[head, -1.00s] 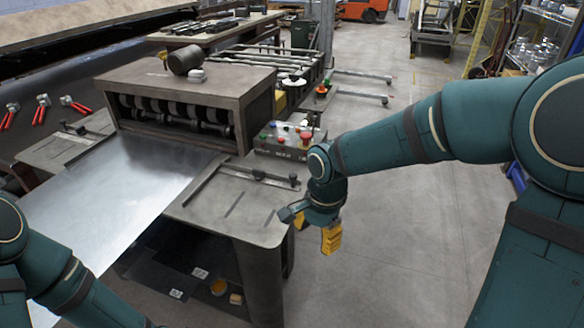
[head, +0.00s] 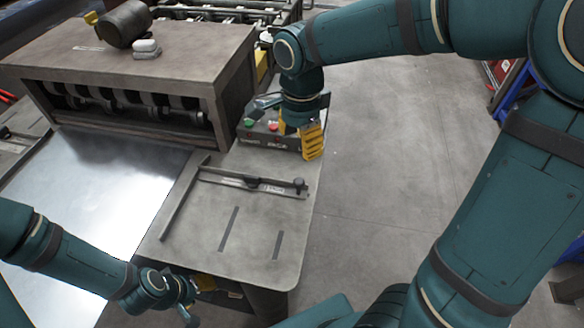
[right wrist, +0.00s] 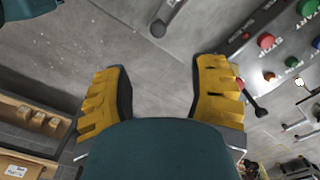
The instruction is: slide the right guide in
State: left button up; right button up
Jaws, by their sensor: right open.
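The right guide (head: 180,207) is a thin dark rail lying on the grey side table, along the right side of the shiny sheet (head: 110,190). Its cross arm runs right and carries a dark knob (head: 253,182), with another knob at its outer end. My right gripper (head: 312,142) has yellow fingers and hangs beyond the guide's outer end, near the control box. In the right wrist view its fingers (right wrist: 160,98) are wide apart and empty. A bar end with a knob (right wrist: 158,27) lies ahead of them. My left gripper (head: 200,290) is low at the table's front edge, partly hidden.
The roller machine (head: 130,65) stands behind the table. A control box (head: 270,135) with coloured buttons sits at the table's back right; its buttons also show in the right wrist view (right wrist: 267,41). Two dark slots mark the table's front. Open floor lies to the right.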

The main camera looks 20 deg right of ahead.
aim_at(298, 181)
notch_tip(298, 181, down, 13)
jog(key=b, duration=0.3)
jog(key=shift+s+f, duration=0.15)
grip_shut()
jog(key=shift+a, duration=0.1)
